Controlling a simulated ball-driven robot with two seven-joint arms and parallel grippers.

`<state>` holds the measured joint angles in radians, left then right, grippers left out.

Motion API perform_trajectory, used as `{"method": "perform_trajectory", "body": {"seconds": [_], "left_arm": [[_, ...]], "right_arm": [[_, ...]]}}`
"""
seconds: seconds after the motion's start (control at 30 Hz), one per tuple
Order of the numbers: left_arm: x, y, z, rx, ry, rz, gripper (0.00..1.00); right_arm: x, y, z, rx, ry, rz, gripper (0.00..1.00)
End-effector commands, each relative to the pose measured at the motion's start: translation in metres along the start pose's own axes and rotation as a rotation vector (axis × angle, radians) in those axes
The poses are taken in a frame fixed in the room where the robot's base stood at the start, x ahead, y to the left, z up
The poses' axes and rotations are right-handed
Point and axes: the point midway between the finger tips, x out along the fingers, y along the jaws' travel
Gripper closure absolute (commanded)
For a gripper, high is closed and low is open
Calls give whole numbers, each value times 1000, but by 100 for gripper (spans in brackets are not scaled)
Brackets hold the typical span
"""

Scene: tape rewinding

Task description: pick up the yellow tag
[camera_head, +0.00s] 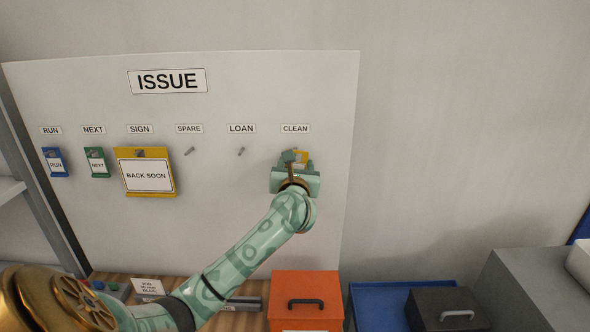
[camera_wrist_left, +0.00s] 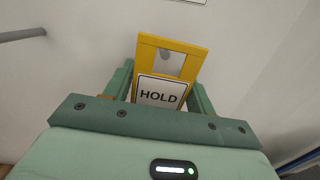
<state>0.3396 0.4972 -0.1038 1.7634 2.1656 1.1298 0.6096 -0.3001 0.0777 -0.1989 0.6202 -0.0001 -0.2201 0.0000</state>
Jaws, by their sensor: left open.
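The yellow tag (camera_head: 301,156) hangs on the white board under the CLEAN label, mostly hidden behind my left gripper. In the left wrist view the yellow tag (camera_wrist_left: 195,60) shows a white HOLD label and a slot near its top with a peg in it. My left gripper (camera_head: 297,163) is at the tag. In the wrist view its open fingers (camera_wrist_left: 163,88) stand on either side of the tag's lower part; I cannot tell whether they touch it. My right gripper is not in view.
A yellow BACK SOON sign (camera_head: 147,173), a blue RUN tag (camera_head: 55,162) and a green NEXT tag (camera_head: 97,163) hang on the board (camera_head: 225,95). The SPARE peg (camera_head: 189,151) and LOAN peg (camera_head: 241,151) are bare. An orange box (camera_head: 305,290) stands below, beside a blue tray (camera_head: 375,300).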

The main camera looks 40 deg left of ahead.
Motion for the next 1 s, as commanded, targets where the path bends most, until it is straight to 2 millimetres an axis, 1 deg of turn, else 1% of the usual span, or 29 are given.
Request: {"method": "perform_trajectory", "body": {"seconds": [0.07,0.23,0.27,0.3,0.33,0.37,0.43,0.47,0.67,0.8,0.87,0.97,1.0], "left_arm": [[4,0,0,1,0,0,45],[4,0,0,0,0,0,45],[4,0,0,0,0,0,47],[4,0,0,0,0,0,58],[4,0,0,0,0,-1,67],[4,0,0,0,0,0,72],[4,0,0,0,0,-1,72],[4,0,0,0,0,-1,76],[4,0,0,0,1,-1,76],[2,0,4,-2,1,-1,76],[-7,0,4,-1,1,-2,76],[-26,0,4,-1,1,-3,76],[-36,0,4,-2,1,-3,76]], "right_arm": [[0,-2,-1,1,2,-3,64],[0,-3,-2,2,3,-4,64],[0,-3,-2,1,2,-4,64],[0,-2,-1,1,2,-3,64],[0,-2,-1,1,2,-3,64],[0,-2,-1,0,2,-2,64],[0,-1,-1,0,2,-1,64],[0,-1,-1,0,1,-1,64],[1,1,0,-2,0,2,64],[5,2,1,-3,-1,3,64],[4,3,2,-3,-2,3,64],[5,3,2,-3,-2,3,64],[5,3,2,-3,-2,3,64]]}}
